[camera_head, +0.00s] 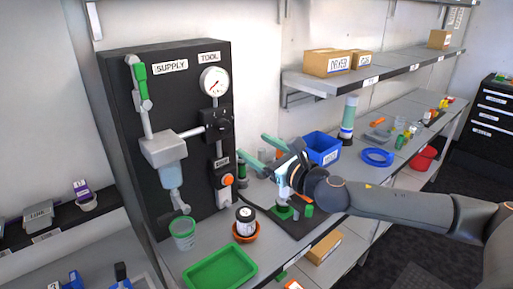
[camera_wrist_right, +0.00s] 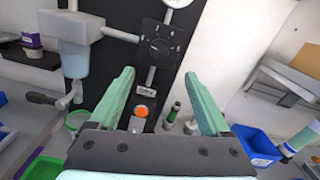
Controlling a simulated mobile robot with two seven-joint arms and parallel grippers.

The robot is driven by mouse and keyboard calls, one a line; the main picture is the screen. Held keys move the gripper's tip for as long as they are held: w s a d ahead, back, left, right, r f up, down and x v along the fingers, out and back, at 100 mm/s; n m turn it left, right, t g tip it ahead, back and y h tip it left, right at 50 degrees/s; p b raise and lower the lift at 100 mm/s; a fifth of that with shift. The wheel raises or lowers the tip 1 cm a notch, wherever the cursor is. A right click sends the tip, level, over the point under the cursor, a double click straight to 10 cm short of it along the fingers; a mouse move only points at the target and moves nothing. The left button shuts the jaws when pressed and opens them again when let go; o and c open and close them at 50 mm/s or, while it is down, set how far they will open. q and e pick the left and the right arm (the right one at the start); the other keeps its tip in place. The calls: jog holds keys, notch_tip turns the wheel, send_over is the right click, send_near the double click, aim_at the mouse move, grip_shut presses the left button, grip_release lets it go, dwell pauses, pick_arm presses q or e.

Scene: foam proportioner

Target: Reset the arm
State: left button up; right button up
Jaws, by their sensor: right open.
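My right arm comes in from the right in the head view. Its gripper (camera_head: 257,152) is open and empty, with pale green fingers pointing left toward the black panel (camera_head: 188,87). In the right wrist view the two fingers of the right gripper (camera_wrist_right: 158,76) stand wide apart with nothing between them. The dark valve plate (camera_wrist_right: 162,45) and an orange button (camera_wrist_right: 141,111) show beyond the fingers, apart from them. My left gripper is not in view.
The panel carries a gauge (camera_head: 214,82) and a grey supply unit (camera_head: 164,150). A blue bin (camera_head: 322,148) stands behind the gripper. A shelf (camera_head: 395,76) holds boxes above.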

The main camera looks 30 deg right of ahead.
jog(key=s+a+f+m+g+h, duration=0.15)
jog(key=s+a+f+m, duration=0.25)
jog(key=f+m, duration=0.5)
jog(key=s+a+f+m+g+h, duration=0.1)
jog(key=s+a+f+m+g, duration=0.25)
jog(key=f+m, duration=0.55)
jog(key=s+a+f+m+g, duration=0.1)
jog(key=s+f+m+g, duration=0.5)
jog(key=s+m, duration=0.5)
jog(key=s+a+f+m+g, duration=0.1)
jog(key=s+f+m+g, duration=0.2)
jog(key=s+f+m, duration=0.75)
jog(key=w+a+f+n+t+y, duration=0.1)
jog(key=w+a+f+t+y, duration=0.1)
jog(key=a+f+t, duration=0.2)
jog(key=shift+w+a+f+t, duration=0.2)
jog(key=shift+f+t, duration=0.5)
jog(key=shift+f, duration=0.85)
